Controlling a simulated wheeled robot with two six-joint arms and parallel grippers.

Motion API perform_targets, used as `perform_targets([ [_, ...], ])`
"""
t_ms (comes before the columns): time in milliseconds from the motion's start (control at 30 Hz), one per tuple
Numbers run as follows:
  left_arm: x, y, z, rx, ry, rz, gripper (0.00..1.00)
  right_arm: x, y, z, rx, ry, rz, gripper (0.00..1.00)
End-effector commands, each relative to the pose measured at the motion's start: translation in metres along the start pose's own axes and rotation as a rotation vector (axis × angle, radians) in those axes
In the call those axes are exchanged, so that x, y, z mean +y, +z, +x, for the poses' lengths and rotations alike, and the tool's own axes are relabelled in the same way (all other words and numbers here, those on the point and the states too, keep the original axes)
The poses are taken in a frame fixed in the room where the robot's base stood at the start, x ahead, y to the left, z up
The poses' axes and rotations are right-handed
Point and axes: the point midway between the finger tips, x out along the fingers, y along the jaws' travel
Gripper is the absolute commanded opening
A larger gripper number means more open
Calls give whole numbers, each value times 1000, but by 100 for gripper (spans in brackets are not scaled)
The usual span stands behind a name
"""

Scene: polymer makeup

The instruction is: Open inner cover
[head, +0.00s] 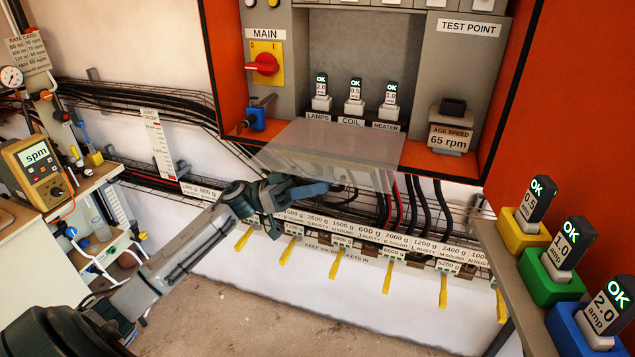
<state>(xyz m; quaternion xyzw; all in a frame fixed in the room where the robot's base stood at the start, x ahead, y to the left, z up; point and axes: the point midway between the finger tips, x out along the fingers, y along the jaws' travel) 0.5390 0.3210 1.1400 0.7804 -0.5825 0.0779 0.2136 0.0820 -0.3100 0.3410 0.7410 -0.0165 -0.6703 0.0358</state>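The inner cover (335,150) is a clear panel at the bottom of the orange cabinet. It is tilted down and outward, sticking out past the cabinet's lower edge. The fuses labelled LAMPS (321,93), COIL (355,96) and HEATER (390,100) stand uncovered behind it. My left gripper (318,189) is at the cover's front lower edge, with its fingers pointing right. I cannot tell whether it touches the cover or how far its fingers are apart. My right gripper is out of view.
A red main switch (262,64) and a blue padlock-like part (256,118) are at the cabinet's left. Cables (420,205) and a rail of weight labels with yellow tags (337,264) run below. Spare fuses (550,250) stand on a shelf at right. A meter (38,170) is at left.

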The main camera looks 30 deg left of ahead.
Motion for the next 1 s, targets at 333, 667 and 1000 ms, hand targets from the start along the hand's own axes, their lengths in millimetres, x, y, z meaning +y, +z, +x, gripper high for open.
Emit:
perform_targets([
  [333,0,0,0,0,0,0,0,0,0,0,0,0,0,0],
  [667,3,-8,3,0,0,1,0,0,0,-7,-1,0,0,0],
  [1000,11,-37,15,1,1,0,0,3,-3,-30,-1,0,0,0],
])
